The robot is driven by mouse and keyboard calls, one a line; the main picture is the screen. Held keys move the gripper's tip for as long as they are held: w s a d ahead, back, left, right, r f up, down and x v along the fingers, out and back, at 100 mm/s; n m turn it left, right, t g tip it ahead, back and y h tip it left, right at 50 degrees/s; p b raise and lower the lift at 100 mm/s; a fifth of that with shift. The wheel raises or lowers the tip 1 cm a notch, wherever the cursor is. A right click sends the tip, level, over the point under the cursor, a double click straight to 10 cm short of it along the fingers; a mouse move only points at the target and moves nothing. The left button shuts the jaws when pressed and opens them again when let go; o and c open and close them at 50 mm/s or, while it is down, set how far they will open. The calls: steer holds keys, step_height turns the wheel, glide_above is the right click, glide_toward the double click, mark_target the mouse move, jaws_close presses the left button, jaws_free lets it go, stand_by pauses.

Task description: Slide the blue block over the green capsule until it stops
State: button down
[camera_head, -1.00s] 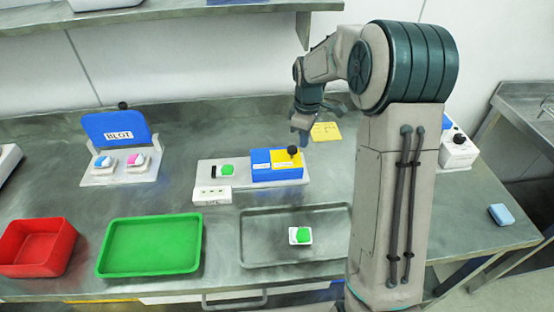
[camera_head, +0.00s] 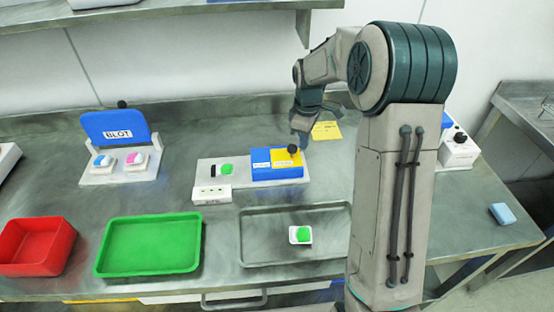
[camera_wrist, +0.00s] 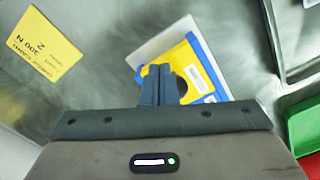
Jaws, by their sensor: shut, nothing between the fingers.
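The blue block (camera_head: 262,172) sits at the right part of a white base plate (camera_head: 207,177). It has a yellow part and a black knob (camera_head: 292,149) on top. The green capsule (camera_head: 227,169) lies on the same plate, left of the block and apart from it, next to a black upright piece. My gripper (camera_head: 302,139) is shut and empty, right at the knob and the block's right end. In the wrist view, the shut fingers (camera_wrist: 157,84) overlap the yellow part and partly hide the dark knob. I cannot tell whether they touch it.
A small white box (camera_head: 212,194) stands before the plate. A grey tray (camera_head: 258,254) holds a white dish with another green piece. A green tray (camera_head: 150,244) and red bin (camera_head: 38,247) are at left. A yellow card (camera_head: 328,130) lies behind my gripper.

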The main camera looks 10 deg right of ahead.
mark_target(257, 159)
steer(key=shift+f+b, duration=1)
steer(key=shift+f, duration=0.7)
steer(key=shift+a, duration=7.7)
steer(key=shift+d, duration=0.15)
steer(key=shift+d, duration=0.65)
step_height(257, 159, up, 8)
steer(key=p, duration=0.6)
